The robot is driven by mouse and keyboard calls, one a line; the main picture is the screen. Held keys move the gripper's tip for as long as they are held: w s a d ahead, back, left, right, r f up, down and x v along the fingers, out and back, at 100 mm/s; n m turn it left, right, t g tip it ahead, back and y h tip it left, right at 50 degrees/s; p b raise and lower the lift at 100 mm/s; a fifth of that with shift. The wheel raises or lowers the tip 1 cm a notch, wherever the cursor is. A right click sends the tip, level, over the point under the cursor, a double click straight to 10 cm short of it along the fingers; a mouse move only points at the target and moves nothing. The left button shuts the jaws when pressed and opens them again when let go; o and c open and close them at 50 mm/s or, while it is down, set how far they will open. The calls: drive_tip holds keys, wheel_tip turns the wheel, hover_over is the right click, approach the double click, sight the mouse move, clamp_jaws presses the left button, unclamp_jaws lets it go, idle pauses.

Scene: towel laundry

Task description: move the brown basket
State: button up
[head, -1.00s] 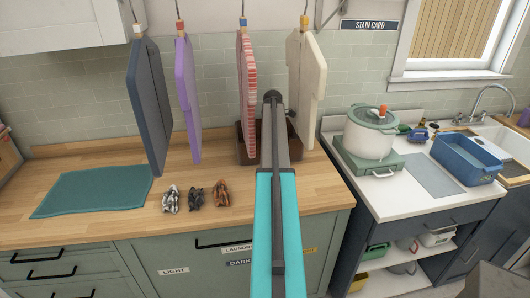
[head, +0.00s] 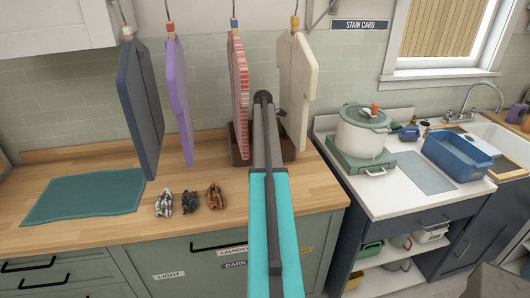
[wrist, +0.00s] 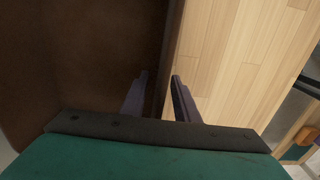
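The brown basket (head: 240,154) stands on the wooden counter below the hanging cloths, partly hidden behind my arm in the head view. In the wrist view its dark brown side (wrist: 80,60) fills the left half. My gripper (wrist: 160,80) has its two fingers apart, one on each side of the basket's wall edge. The left finger is over the brown side and the right finger is over the bare counter. I see a gap beside the wall, so the fingers look open around it. The gripper is hidden behind the arm in the head view.
Navy (head: 137,110), purple (head: 179,100), striped (head: 239,95) and cream (head: 297,90) cloths hang above the counter (head: 110,235). A teal mat (head: 85,192) and several small crumpled items (head: 189,200) lie left. A pot (head: 362,135) and blue tub (head: 455,155) stand right.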

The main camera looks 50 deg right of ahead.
drive_tip(key=shift+s+d+r+p, duration=0.1)
drive_tip(key=shift+r+p, duration=1.7)
drive_tip(key=shift+r, duration=2.1)
